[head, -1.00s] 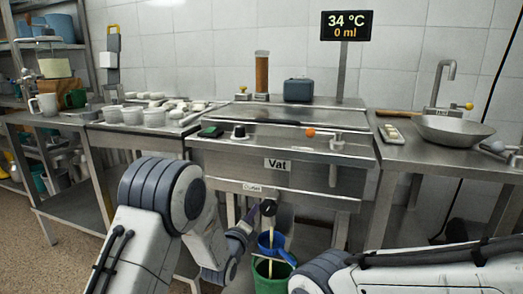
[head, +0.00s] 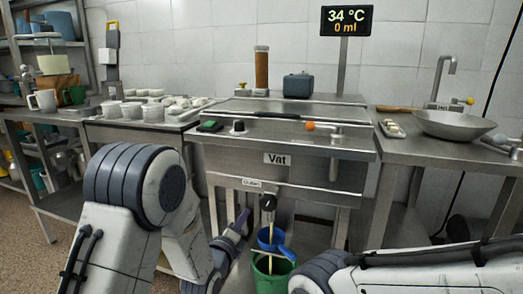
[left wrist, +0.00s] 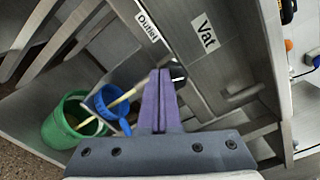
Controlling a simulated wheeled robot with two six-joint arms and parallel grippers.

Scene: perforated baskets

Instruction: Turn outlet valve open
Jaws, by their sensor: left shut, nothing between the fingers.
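The outlet valve shows as a black knob (head: 268,202) under the front of the steel vat (head: 225,168), beside a small white outlet label (head: 252,183). My left gripper (head: 244,217) has purple fingers, shut and empty, just left of the knob. In the left wrist view, the shut fingertips (left wrist: 160,74) are close to the black knob (left wrist: 178,72), which they partly hide. I cannot tell whether they touch it. My right arm enters from the lower right, but its gripper is out of view.
A green bucket (head: 270,266) and a blue vessel (head: 268,240) are below the valve, with a pale stick-like shape above them. The display (head: 346,20) reads 34 °C and 0 ml.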

